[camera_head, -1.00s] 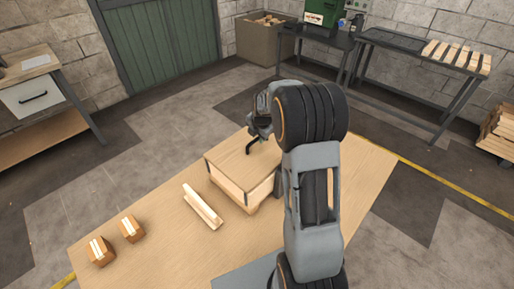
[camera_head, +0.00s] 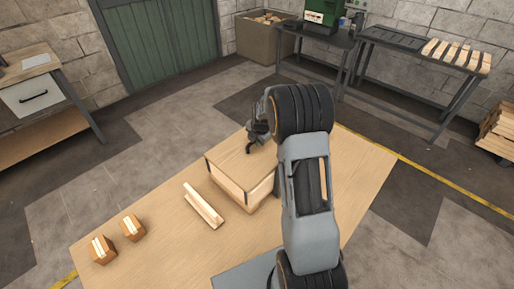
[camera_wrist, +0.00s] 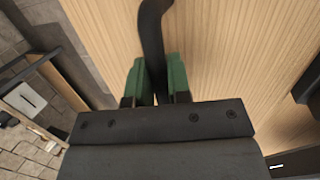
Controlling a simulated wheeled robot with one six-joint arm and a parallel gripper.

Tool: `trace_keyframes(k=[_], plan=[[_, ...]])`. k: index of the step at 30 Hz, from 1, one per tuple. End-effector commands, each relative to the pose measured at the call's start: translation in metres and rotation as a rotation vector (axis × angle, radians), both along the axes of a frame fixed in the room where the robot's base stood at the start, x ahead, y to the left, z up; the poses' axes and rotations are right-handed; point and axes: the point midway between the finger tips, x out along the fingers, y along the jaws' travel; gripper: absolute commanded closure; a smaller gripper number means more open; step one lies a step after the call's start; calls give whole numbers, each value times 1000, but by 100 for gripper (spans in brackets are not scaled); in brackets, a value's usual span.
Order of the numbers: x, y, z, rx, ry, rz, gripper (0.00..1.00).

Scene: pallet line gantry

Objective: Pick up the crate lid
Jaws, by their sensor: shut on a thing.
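The crate lid (camera_head: 230,163) is a flat pale wooden panel at the top of the wooden crate (camera_head: 228,188), in the middle of the table in the head view. A dark curved handle stands on the lid. My gripper (camera_head: 253,142) is over the lid's far right part, at the handle. In the wrist view, its green finger pads (camera_wrist: 157,78) are closed on the dark handle (camera_wrist: 152,30), with the lid's wood grain (camera_wrist: 235,60) behind. The arm hides the crate's right side. I cannot tell whether there is a gap between lid and crate.
The wooden table (camera_head: 165,245) also bears a pale wooden strip piece (camera_head: 203,205) and two small brown blocks (camera_head: 103,250) at the left. A workbench (camera_head: 30,85) stands at far left. Metal tables (camera_head: 420,60) and a bin (camera_head: 262,40) stand behind.

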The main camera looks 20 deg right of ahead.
Motion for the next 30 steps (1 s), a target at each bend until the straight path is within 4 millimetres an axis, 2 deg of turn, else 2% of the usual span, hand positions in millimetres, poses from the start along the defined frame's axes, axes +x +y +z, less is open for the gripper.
trace_keyframes(k=[1, 4, 20, 23, 29, 30], plan=[[0, 0, 0, -1, 1, 1, 91], [0, 0, 0, -1, 1, 1, 100], [0, 0, 3, -1, -1, 2, 100], [1, 0, 9, -1, -2, 2, 100], [1, 0, 34, -1, -6, 1, 100], [-5, -1, 38, -1, -5, 0, 100]])
